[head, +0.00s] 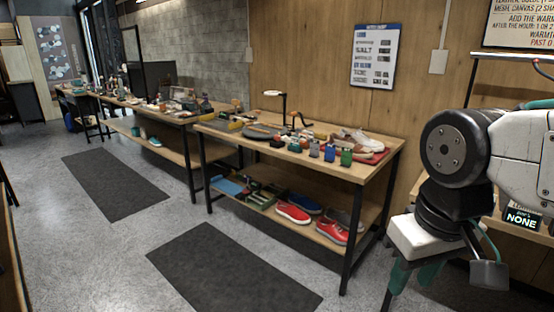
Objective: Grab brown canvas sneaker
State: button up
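No shoe here can be clearly picked out as a brown canvas sneaker. A pair of pale shoes with some brown or tan (362,142) lies at the right end of the near workbench top, on a red mat (378,157); they are too small to tell their material. Red sneakers with white soles (293,213) lie on the bench's lower shelf, with a blue shoe (305,203) behind them and a greyish shape at the right. My arm fills the right side. My gripper (408,280) hangs low there, apart from the bench and shoes; its finger opening is not clear.
The near workbench (340,174) also bears small coloured bottles, brushes and a lamp-like stand. A longer cluttered bench (180,118) stands farther left. Dark floor mats (235,275) lie in front, and the grey floor (110,250) there is clear. A sign (375,56) hangs on the wooden wall.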

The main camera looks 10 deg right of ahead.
aim_at(350, 143)
jog(key=u, duration=0.4)
jog(key=i, duration=1.8)
jog(key=z, duration=1)
jog(key=i, duration=0.8)
jog(key=z, duration=1.2)
jog(key=i, duration=0.4)
jog(key=z, duration=0.4)
